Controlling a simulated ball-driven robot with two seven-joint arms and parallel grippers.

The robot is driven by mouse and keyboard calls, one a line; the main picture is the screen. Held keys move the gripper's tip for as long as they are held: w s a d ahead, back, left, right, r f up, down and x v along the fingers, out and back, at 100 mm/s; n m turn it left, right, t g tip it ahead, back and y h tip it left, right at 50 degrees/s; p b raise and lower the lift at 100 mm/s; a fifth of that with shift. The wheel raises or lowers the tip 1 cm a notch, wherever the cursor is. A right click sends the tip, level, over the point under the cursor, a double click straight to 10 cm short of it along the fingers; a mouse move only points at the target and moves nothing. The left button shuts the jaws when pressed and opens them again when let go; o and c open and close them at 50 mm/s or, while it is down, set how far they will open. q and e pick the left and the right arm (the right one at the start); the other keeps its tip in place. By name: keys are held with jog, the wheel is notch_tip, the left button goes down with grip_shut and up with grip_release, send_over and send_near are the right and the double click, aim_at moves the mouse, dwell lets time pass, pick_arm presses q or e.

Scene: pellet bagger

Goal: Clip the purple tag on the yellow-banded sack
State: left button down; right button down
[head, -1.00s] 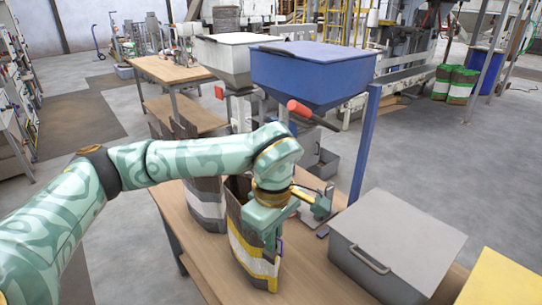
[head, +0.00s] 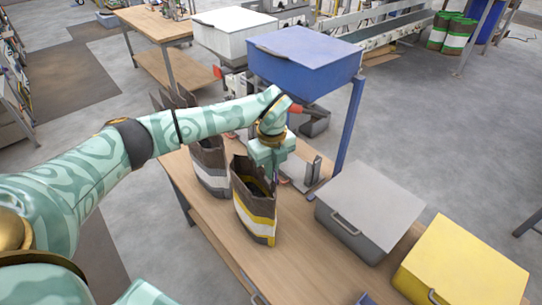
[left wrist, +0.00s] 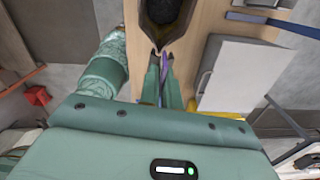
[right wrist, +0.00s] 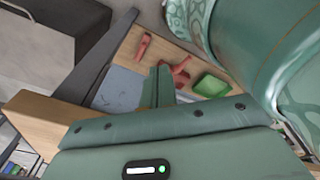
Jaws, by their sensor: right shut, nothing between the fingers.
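The yellow-banded sack (head: 256,212) stands upright and open-topped on the wooden table, with dark, white and yellow bands. My left gripper (head: 274,172) is just beyond its top edge, pointing down. In the left wrist view the left gripper (left wrist: 163,75) has the purple tag (left wrist: 164,64) between its fingers, close to the pointed edge of an open sack (left wrist: 168,35) with dark contents. I cannot tell whether tag and sack touch. My right gripper (right wrist: 160,88) is shut and empty, over another part of the table.
A white-banded sack (head: 210,165) stands behind left. A grey lidded bin (head: 369,205) and a yellow bin (head: 462,262) are on the right. Red pieces (right wrist: 180,70) and a green tray (right wrist: 211,85) lie under the right gripper.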

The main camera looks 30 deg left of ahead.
pick_arm(q)
jog(key=shift+a+f+n, duration=0.1)
jog(key=shift+n, duration=0.3)
jog(key=b, duration=0.5)
send_over(271, 197)
notch_tip(271, 197, down, 5)
jog(key=shift+w+r, duration=0.1)
jog(key=shift+w, duration=0.05)
jog(key=shift+f+b, duration=0.3)
jog(key=shift+f, duration=1)
jog(key=shift+s+f, duration=0.25)
jog(key=shift+f, duration=0.2)
jog(key=c, duration=1.5)
grip_release()
jog(key=shift+c, duration=0.2)
notch_tip(271, 197, up, 17)
jog(key=shift+w+b, duration=0.1)
jog(key=shift+b, duration=0.4)
